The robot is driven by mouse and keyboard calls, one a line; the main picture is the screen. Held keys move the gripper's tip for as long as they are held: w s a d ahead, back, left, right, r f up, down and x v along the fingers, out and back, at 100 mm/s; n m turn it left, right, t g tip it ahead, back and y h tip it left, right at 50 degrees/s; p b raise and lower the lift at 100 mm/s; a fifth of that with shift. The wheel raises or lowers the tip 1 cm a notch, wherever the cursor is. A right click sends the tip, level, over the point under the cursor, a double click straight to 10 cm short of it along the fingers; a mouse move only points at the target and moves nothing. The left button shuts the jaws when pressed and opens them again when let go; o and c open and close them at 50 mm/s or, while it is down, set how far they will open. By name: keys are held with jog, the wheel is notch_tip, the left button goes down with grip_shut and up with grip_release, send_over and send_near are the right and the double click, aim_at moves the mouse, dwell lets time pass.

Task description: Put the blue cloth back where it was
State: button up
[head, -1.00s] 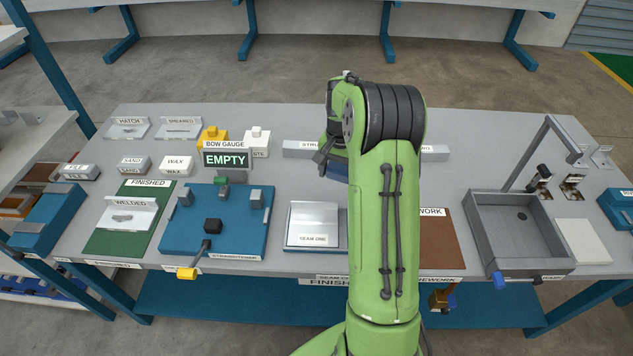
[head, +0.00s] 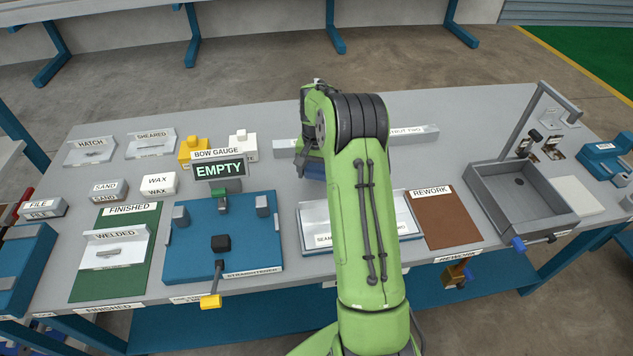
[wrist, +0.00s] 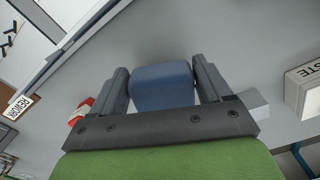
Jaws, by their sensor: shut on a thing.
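The blue cloth (wrist: 162,86) is a folded blue pad between the two grey fingers of my gripper (wrist: 163,84) in the wrist view. The fingers are shut on it. In the head view a bit of the blue cloth (head: 315,170) shows just left of my green arm, over the middle of the bench (head: 290,120). My arm hides most of the gripper there. I cannot tell whether the cloth touches the bench.
The straightener (head: 221,245) with its EMPTY sign (head: 220,169) stands at left. A long labelled bar (head: 413,134) lies behind the arm. The brown REWORK mat (head: 443,218) and grey sink (head: 521,195) are at right. The bench between bar and sink is clear.

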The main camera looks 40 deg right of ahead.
aim_at(316, 180)
notch_tip(316, 180, down, 3)
jog(key=shift+f+b, duration=0.15)
jog(key=shift+b, duration=0.15)
